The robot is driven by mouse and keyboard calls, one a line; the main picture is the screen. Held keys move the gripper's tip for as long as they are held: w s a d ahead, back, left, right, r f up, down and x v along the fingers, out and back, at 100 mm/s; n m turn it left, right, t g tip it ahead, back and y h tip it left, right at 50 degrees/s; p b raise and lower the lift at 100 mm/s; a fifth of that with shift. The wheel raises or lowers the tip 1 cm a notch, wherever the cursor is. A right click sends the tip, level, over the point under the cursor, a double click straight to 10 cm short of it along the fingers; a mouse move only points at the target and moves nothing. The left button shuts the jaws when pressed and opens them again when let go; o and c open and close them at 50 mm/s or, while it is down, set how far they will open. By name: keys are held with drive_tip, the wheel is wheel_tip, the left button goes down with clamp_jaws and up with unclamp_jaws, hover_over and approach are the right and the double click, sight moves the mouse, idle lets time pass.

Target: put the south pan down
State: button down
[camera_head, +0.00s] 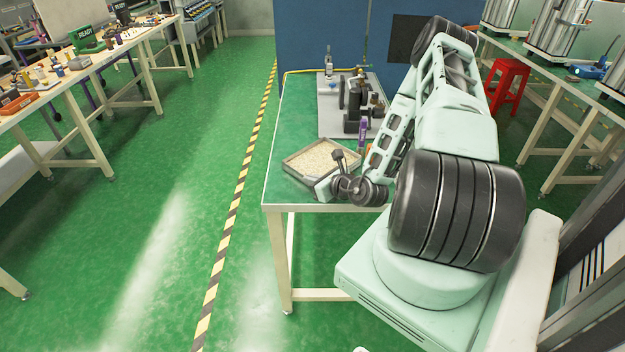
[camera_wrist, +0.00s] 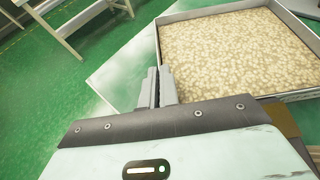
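The pan (camera_head: 296,173) is a shallow square tray filled with pale beige grains. It is at the near left part of the green-topped table (camera_head: 285,125), and looks about level. I cannot tell whether its underside touches the tabletop. My gripper (camera_head: 326,184) is at the pan's near side. In the wrist view, the pan's rim (camera_wrist: 156,38) runs down to my gripper's fingers (camera_wrist: 159,86), which are close together and appear shut on the pan's wall. The fingers hide the near left corner of the pan.
Behind the pan, a grey board (camera_head: 330,118) carries a dark instrument (camera_head: 353,105) and a small bottle (camera_head: 328,62). A purple item (camera_head: 362,133) stands close to my arm. Green tabletop is clear left of the board. A blue partition (camera_head: 315,45) stands behind the table.

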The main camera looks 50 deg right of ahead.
drive_tip(key=shift+f, duration=0.15)
drive_tip(key=c, duration=1.7)
unclamp_jaws()
drive_tip(key=shift+r+v, duration=0.2)
drive_tip(key=shift+v, duration=5.9)
